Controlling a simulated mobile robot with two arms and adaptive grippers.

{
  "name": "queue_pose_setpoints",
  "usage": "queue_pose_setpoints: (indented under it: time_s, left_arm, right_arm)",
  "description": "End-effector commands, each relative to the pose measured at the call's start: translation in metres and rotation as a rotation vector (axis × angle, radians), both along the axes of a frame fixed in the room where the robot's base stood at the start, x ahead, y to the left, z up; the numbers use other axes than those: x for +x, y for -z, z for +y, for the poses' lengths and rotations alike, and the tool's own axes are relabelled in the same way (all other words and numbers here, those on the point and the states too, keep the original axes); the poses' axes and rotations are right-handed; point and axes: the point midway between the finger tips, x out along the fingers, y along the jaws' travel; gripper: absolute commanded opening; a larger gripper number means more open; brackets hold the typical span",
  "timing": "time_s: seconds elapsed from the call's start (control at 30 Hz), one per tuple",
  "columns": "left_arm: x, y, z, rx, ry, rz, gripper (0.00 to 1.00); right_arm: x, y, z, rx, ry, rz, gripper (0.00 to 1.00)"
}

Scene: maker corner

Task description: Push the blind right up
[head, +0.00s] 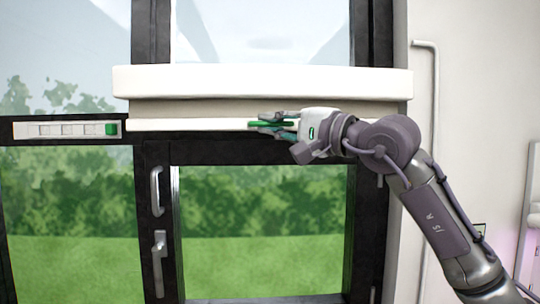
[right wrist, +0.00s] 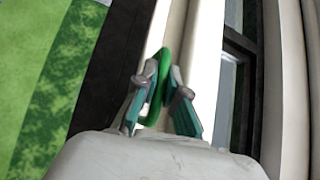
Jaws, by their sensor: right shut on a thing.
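The blind (head: 185,108) shows in the head view as a narrow beige strip under a long white housing (head: 250,80) across the window. Its white bottom rail (head: 190,125) hangs a little below the housing, roughly level. A green pull handle (head: 254,124) is on the rail; in the right wrist view it shows as a green loop (right wrist: 163,62). My right gripper (head: 268,123) is shut on this handle, with its fingers on either side of the loop in the right wrist view (right wrist: 161,92). My left gripper is not in view.
Below the rail is a dark-framed window with two handles (head: 156,190) (head: 159,250) and clear glass. At the left, a pale strip (head: 68,130) of squares has a green one (head: 111,129) at its right end. A white pipe (head: 433,90) runs along the right wall.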

Motion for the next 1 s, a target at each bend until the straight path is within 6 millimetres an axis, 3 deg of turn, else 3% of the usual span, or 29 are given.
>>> queue_pose_setpoints:
  time_s: [0.03,0.13,0.4,0.63,0.67,0.8,1.0]
  left_arm:
    - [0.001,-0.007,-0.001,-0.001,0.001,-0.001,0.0]
    - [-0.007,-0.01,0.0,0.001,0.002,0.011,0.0]
    - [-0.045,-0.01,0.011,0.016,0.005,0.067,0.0]
    - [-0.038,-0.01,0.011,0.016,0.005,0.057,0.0]
    - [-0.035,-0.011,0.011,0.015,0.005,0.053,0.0]
    - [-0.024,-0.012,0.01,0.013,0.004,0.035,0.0]
    - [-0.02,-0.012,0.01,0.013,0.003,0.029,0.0]
  right_arm:
    - [0.001,-0.011,-0.003,0.0,0.01,0.001,0.0]
    - [-0.001,-0.022,-0.003,0.0,0.01,0.002,0.0]
    - [-0.003,-0.03,-0.003,0.001,0.009,0.001,0.0]
    - [-0.004,-0.033,-0.004,0.005,0.008,-0.005,0.0]
    - [-0.004,-0.033,-0.004,0.006,0.008,-0.006,0.12]
    - [-0.004,-0.033,-0.004,0.005,0.008,-0.005,0.35]
    - [-0.004,-0.031,-0.003,0.002,0.007,-0.001,0.36]
